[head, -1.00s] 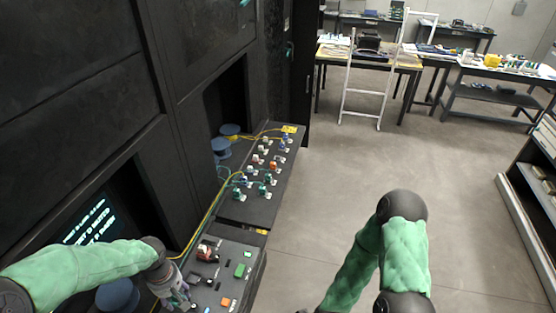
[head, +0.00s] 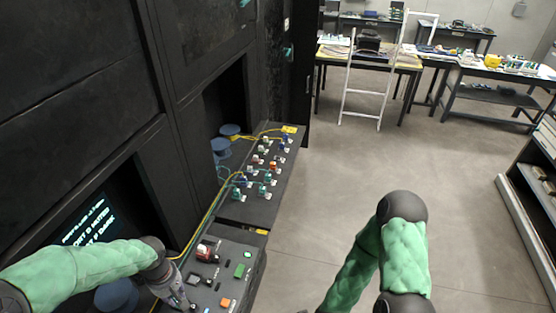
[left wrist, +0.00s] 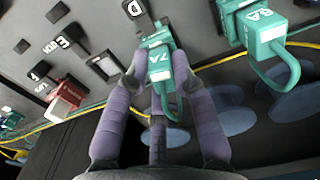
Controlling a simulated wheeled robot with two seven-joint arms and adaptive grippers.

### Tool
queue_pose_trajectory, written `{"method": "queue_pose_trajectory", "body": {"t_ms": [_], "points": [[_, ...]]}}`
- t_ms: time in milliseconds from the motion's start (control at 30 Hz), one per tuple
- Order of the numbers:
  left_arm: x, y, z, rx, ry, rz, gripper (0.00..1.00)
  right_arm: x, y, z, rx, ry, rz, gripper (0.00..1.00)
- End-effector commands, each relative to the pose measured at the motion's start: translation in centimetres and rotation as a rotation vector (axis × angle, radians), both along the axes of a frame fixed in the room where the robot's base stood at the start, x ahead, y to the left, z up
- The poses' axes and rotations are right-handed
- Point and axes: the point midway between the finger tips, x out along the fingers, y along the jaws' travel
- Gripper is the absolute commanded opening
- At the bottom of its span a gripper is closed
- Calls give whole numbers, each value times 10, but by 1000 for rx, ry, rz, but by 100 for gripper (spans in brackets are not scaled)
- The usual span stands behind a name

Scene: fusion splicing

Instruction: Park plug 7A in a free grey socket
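Plug 7A (left wrist: 160,72) is a teal plug with a pale top and a cable loop, seen in the left wrist view. Its far end meets the dark panel beside the label D; I cannot tell how deep it sits. My left gripper (left wrist: 162,82) has its purple fingers on both sides of the plug, apparently touching it. In the head view my left gripper (head: 178,300) is low over the near panel (head: 228,275), and the plug there is too small to tell. My right gripper is out of view below the frame.
A second teal plug (left wrist: 265,30), labelled perhaps 8A, stands close on the right with its cable looping out. A red plug (left wrist: 65,95) is at the left. Yellow cable (head: 195,232) runs along the panel edge to the farther plug board (head: 255,208). Open floor lies right.

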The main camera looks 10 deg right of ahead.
Motion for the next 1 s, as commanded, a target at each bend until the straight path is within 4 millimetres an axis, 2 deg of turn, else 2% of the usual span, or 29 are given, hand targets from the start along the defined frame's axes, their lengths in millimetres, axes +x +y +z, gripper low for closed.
{"method": "queue_pose_trajectory", "body": {"t_ms": [367,1000], "points": [[-2,0,0,0,5,-1,0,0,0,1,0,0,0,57],[-1,0,22,-1,4,0,0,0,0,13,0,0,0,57]]}}
